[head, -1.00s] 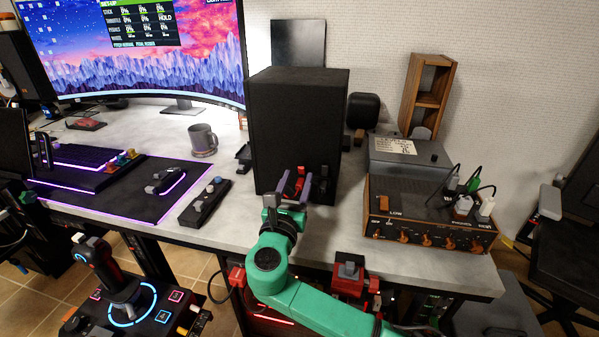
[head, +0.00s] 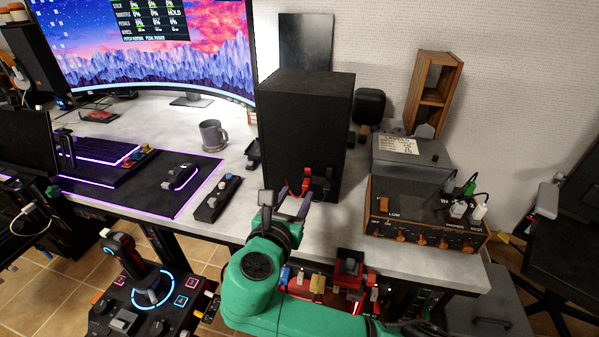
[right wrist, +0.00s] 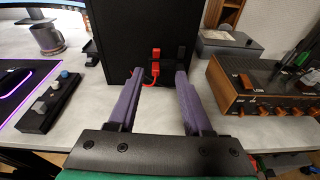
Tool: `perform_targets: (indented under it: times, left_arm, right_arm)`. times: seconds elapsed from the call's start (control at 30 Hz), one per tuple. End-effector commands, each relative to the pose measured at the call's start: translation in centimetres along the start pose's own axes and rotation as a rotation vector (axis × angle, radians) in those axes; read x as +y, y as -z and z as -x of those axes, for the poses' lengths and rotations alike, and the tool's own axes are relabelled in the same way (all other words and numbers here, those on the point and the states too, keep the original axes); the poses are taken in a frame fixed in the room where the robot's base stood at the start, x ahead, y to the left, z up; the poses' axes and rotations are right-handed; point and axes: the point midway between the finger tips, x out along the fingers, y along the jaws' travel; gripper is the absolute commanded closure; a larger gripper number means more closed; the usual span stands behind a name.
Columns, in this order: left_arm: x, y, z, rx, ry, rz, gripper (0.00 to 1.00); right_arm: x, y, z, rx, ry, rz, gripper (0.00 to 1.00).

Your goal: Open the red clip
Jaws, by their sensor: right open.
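The red clip (head: 306,189) is on the lower face of the black speaker (head: 298,125). It also shows in the right wrist view (right wrist: 156,53), with a thin red lead hanging below it. A black clip (right wrist: 181,53) sits just to its right. My right gripper (head: 294,204) has two purple fingers, spread open and empty. It is in front of the speaker, pointing at the red clip. In the right wrist view the clip shows between and beyond the fingertips (right wrist: 159,76), apart from them. My left gripper is not in view.
A wood-cased amplifier (head: 425,215) stands right of the speaker, with a grey box (head: 410,150) behind it. A switch strip (head: 217,199) and a mug (head: 213,134) are to the left. The desktop between speaker and amplifier is clear. A joystick panel (head: 150,300) is below the desk.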

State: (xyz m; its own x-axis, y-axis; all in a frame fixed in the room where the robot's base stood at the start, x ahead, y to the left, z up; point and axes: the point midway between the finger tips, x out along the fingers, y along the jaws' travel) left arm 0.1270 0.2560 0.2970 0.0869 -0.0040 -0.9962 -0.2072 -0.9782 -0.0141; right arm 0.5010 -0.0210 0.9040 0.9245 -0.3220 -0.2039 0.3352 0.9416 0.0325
Motion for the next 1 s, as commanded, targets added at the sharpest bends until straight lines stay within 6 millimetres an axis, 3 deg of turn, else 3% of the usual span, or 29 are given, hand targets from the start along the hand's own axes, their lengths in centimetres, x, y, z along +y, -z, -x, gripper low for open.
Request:
perform_targets:
  times: [0.03,0.1,0.27,0.73,1.0]
  left_arm:
    - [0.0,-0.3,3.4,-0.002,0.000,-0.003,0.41]
    - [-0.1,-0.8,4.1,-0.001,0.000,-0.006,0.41]
    - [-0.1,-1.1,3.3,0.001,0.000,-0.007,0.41]
    - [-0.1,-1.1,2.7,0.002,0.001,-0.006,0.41]
    - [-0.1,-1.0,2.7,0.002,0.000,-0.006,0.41]
  right_arm:
    - [0.3,-3.5,0.6,0.069,-0.006,0.006,0.50]
    - [0.5,-3.8,0.8,0.151,-0.014,0.028,0.50]
    - [0.5,-2.5,-0.5,0.192,-0.014,0.044,0.50]
    - [0.7,-0.2,-11.8,0.190,-0.014,0.041,0.50]
    - [0.7,0.1,-13.7,0.191,-0.017,0.040,0.50]
